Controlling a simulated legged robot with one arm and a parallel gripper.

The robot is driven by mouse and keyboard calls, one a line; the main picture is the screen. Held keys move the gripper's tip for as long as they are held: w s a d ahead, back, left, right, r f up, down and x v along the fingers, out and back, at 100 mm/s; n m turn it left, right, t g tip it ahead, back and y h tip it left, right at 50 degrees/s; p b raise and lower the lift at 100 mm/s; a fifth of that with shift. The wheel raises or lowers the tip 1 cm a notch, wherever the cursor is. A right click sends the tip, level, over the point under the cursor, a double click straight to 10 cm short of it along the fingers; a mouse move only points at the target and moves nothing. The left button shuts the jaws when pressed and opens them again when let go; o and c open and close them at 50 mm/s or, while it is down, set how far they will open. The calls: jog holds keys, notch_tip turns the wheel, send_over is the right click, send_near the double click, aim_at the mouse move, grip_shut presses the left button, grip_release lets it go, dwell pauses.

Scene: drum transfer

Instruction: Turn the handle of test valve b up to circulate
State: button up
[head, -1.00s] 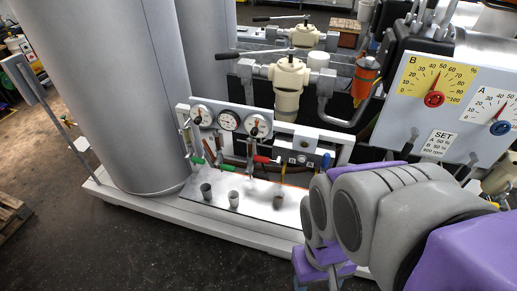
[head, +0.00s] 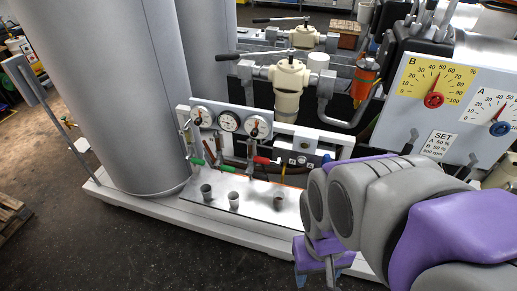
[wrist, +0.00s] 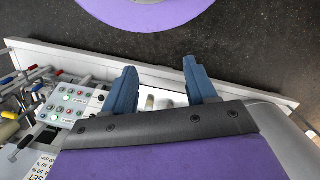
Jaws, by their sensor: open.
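A test panel with round gauges (head: 229,121) stands low in front of the large grey tanks in the head view. Below the gauges are a green-handled valve (head: 197,161) and a red-handled valve (head: 262,160). No label on them is readable, so I cannot tell which is test valve b. My gripper (head: 318,270) is at the lower right of the panel, partly hidden by my arm and apart from both handles. In the wrist view my gripper (wrist: 160,75) has its two blue fingers spread, with no handle between them.
Several small cups (head: 234,200) stand on the metal tray (head: 265,207) below the valves. A control board with dials A and B (head: 433,85) is at the right. Small lit buttons (wrist: 70,105) show left in the wrist view. Open floor (head: 110,250) lies in front.

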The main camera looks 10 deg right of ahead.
jog(key=w+d+f+m+t+h, duration=0.1)
jog(key=w+d+f+m+t, duration=0.15)
jog(key=w, duration=0.65)
jog(key=w+d+f+m+t, duration=0.1)
jog(key=w+d+f, duration=0.25)
jog(key=w, duration=0.55)
jog(key=m+t+y, duration=0.7)
jog(key=m+t, duration=0.5)
jog(key=t, duration=0.1)
send_near(263, 163)
jog(key=shift+n, duration=0.25)
jog(key=b+x, duration=0.3)
jog(key=x, duration=0.8)
jog(key=shift+w, duration=0.45)
jog(key=shift+c, duration=0.2)
jog(key=shift+f, duration=0.1)
grip_shut()
